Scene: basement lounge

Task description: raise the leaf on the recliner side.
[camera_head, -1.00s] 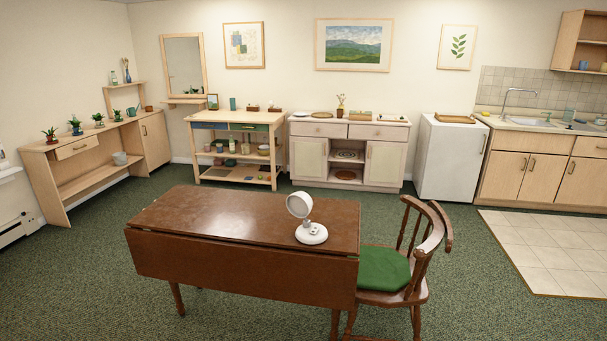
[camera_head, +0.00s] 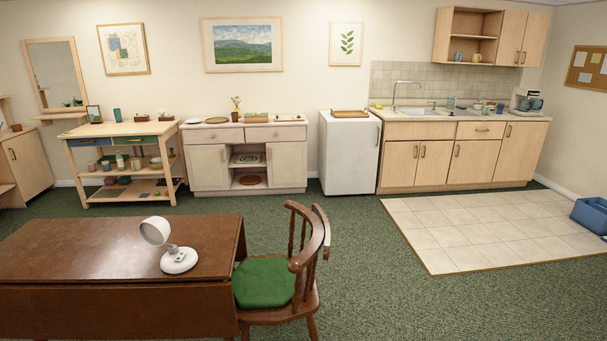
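A dark brown drop-leaf table (camera_head: 75,252) stands at the lower left, cut off by the left edge. Its near leaf (camera_head: 120,312) hangs down along the near side. Whether a leaf hangs on the far side is hidden by the top. A white round-headed lamp (camera_head: 178,260) stands on the tabletop near its right end. No recliner is in view. Neither of my grippers is in view.
A wooden chair with a green cushion (camera_head: 264,284) stands close at the table's right end. A wooden workbench (camera_head: 125,131), a cabinet (camera_head: 210,165), a white fridge (camera_head: 348,155) and kitchen units line the back wall. Green carpet to the right of the chair is clear, up to the tiled patch (camera_head: 480,232).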

